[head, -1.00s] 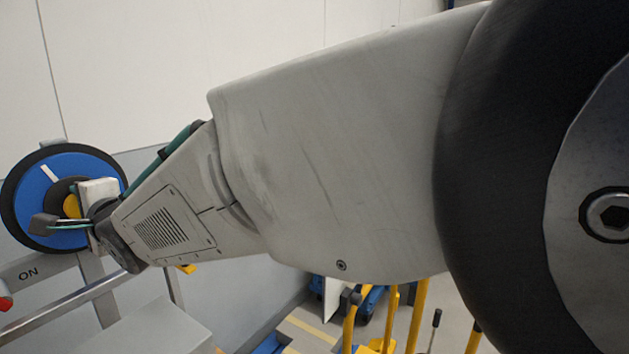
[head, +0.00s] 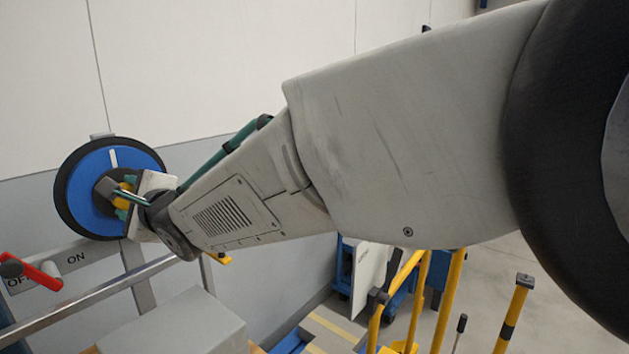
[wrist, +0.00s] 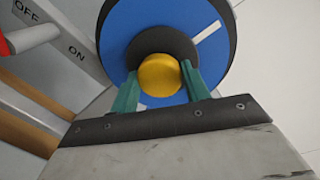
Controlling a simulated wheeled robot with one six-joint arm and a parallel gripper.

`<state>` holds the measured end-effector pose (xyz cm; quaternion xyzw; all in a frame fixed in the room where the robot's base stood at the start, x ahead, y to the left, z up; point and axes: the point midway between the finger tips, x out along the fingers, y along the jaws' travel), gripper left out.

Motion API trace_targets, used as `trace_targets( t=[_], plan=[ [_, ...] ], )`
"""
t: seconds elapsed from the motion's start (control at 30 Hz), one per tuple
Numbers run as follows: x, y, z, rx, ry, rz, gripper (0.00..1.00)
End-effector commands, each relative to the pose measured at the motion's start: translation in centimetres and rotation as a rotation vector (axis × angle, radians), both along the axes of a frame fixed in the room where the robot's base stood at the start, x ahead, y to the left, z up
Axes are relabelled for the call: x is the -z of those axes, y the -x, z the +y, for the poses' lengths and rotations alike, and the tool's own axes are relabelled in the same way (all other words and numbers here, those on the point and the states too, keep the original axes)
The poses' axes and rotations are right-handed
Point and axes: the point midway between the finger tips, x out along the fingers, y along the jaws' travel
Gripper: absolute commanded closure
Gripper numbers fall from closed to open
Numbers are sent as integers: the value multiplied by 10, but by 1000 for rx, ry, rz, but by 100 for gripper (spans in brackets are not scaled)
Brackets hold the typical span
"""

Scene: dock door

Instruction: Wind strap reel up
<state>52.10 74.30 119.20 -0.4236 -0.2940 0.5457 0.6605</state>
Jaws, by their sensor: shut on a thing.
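The strap reel (head: 85,180) is a blue disc with a black rim and one white mark, mounted on a grey post at the left in the head view. Its white mark points almost straight up there. The reel also fills the upper middle of the wrist view (wrist: 135,38). A yellow knob (wrist: 160,75) sits in front of a dark round hub. My gripper (wrist: 162,78) has a green finger on each side of the knob and is shut on it. In the head view my gripper (head: 123,196) is at the reel's face, and my wrist hides the reel's lower right part.
A red-handled lever (head: 38,271) stands by an ON/OFF plate (head: 50,272) below left of the reel. A metal rail (head: 95,297) and a grey box (head: 185,328) lie below. Yellow posts (head: 450,300) and blue carts stand at lower right.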

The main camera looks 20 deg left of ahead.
Motion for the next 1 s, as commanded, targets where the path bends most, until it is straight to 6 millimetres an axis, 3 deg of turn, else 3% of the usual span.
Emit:
trace_targets(
  t=[0.17,0.2,0.27,0.63,1.0],
  plan=[
    [2,0,0,1,4,4,95],
    [3,0,0,1,4,4,51],
    [2,0,0,1,4,4,34],
    [0,1,-5,0,1,1,32],
    [-4,14,-62,2,3,2,32]
  ],
)
